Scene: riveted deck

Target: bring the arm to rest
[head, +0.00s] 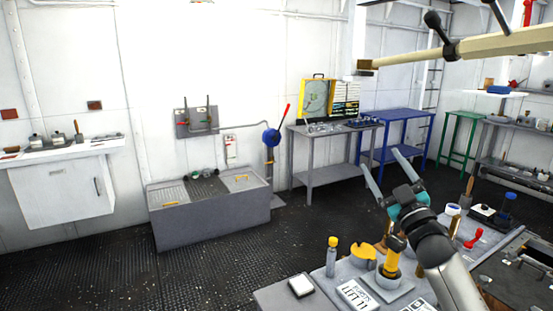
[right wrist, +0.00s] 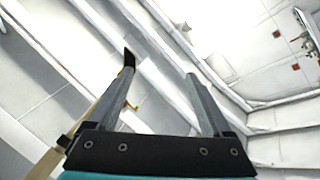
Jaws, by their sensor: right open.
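My right gripper (head: 381,158) is raised above the near bench at the right of the head view, its two grey fingers pointing up and spread apart. In the right wrist view the same gripper (right wrist: 159,66) has its fingers wide apart with nothing between them. My right arm (head: 448,268) comes up from the bottom right and hides part of the bench. My left gripper does not show in either view.
The near bench (head: 277,297) carries a yellow-capped bottle (head: 331,256), a yellow-lidded jar (head: 362,254), a label card (head: 358,297) and small tools close to my arm. A cream overhead beam (head: 500,42) crosses the upper right. Dark floor (head: 190,275) lies open at left.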

